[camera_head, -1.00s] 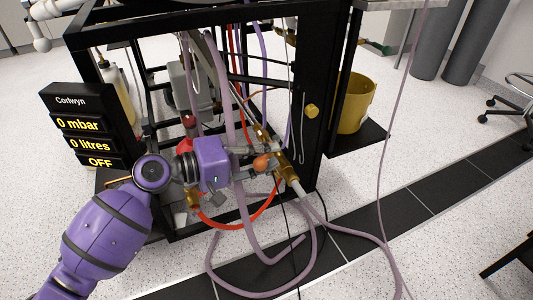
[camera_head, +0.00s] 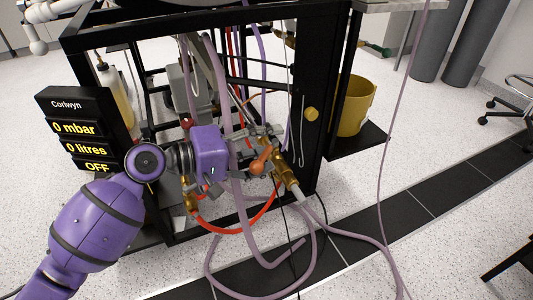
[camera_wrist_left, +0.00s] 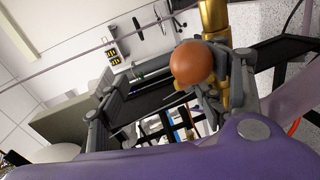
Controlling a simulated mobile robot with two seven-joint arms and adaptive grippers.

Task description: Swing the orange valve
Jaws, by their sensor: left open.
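The orange valve handle (camera_head: 261,163) sits on a brass pipe fitting (camera_head: 285,172) at the lower front of the black frame. It slants, with its rounded end at lower left. My left gripper (camera_head: 257,148) is open beside the handle. In the left wrist view, the handle's round orange end (camera_wrist_left: 194,63) is large and lies between the spread fingers of my left gripper (camera_wrist_left: 170,85), close to the right finger. The brass pipe (camera_wrist_left: 214,20) rises behind it. I cannot tell whether a finger touches the handle. My right gripper is not in view.
A black display (camera_head: 77,128) reading 0 mbar, 0 litres and OFF stands left of my left arm. Pale hoses (camera_head: 262,256) and a red hose (camera_head: 232,230) loop below the fitting. A yellow bucket (camera_head: 355,105) stands on a side shelf at right.

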